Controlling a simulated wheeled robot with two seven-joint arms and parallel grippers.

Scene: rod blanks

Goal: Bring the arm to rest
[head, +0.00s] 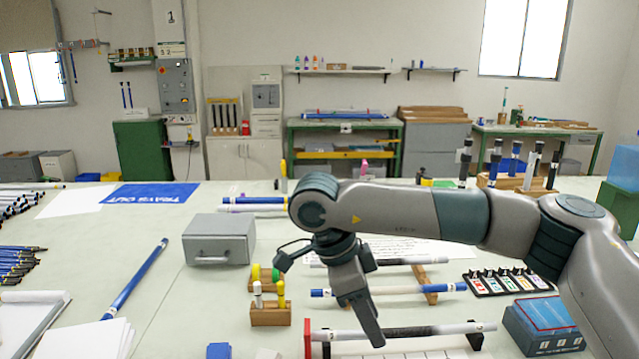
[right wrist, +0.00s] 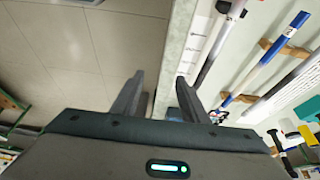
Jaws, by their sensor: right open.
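My right arm comes in from the right across the work table (head: 180,300), bent at the elbow, with its gripper (head: 372,328) pointing down over the front middle. The gripper is in front of a black-and-white rod (head: 430,330) and a blue-and-white rod (head: 400,291), partly covering them. In the right wrist view the two fingers (right wrist: 160,80) are apart with no rod between them. A blue-and-white rod (right wrist: 265,58) lies to the right of the fingers there. My left gripper is not in view.
A grey box (head: 220,240) and a small wooden holder (head: 270,314) stand left of the gripper. A blue rod (head: 135,280) lies farther left. A blue case (head: 543,325) and a card of coloured labels (head: 507,281) are at the right. Upright rods (head: 514,160) stand behind the arm.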

